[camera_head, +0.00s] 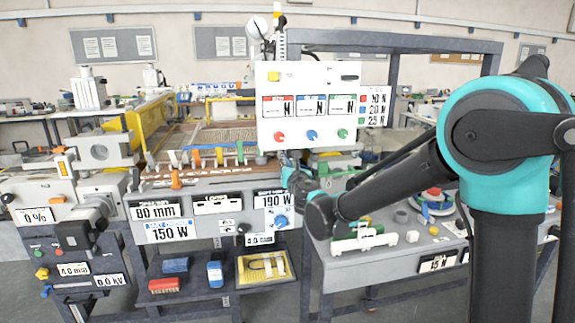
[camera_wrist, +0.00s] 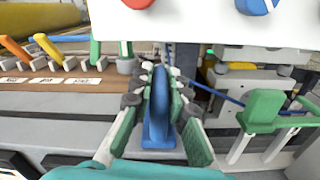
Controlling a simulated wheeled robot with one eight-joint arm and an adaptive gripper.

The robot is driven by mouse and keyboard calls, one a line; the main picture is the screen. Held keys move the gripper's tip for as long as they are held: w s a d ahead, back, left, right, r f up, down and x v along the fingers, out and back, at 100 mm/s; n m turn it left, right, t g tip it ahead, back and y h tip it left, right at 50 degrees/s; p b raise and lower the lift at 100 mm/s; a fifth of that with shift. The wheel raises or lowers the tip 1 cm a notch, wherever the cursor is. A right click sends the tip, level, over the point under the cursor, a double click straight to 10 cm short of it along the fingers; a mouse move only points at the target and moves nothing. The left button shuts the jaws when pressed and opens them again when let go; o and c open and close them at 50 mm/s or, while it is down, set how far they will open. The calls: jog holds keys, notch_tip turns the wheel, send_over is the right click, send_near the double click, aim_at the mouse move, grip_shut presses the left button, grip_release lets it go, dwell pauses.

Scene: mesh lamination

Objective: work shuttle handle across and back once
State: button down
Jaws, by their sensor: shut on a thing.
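The shuttle handle, an upright blue grip (camera_wrist: 158,108), stands between my fingers in the wrist view. My gripper (camera_wrist: 160,88) is shut on it, with a green-and-grey finger on each side. In the head view my gripper (camera_head: 286,162) is at the right end of the machine's front rail, just below the white button panel. There the handle is mostly hidden by my gripper and wrist.
A row of coloured levers, including an orange one (camera_wrist: 14,48), stands left of my gripper. The white panel (camera_head: 308,108) hangs close above. A green-and-white clamp-like part (camera_wrist: 262,112) stands to the right. A grey side table (camera_head: 372,268) holds small parts.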

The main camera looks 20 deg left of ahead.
jog(key=s+a, duration=0.4)
jog(key=a, duration=0.3)
jog(key=s+a, duration=0.4)
jog(key=a, duration=0.3)
jog(key=s+a, duration=0.5)
jog(key=a, duration=0.2)
jog(key=shift+a, duration=0.1)
jog(key=c, duration=1.5)
grip_release()
jog(key=shift+s+a, duration=0.1)
jog(key=shift+a, duration=0.05)
jog(key=v, duration=1.2)
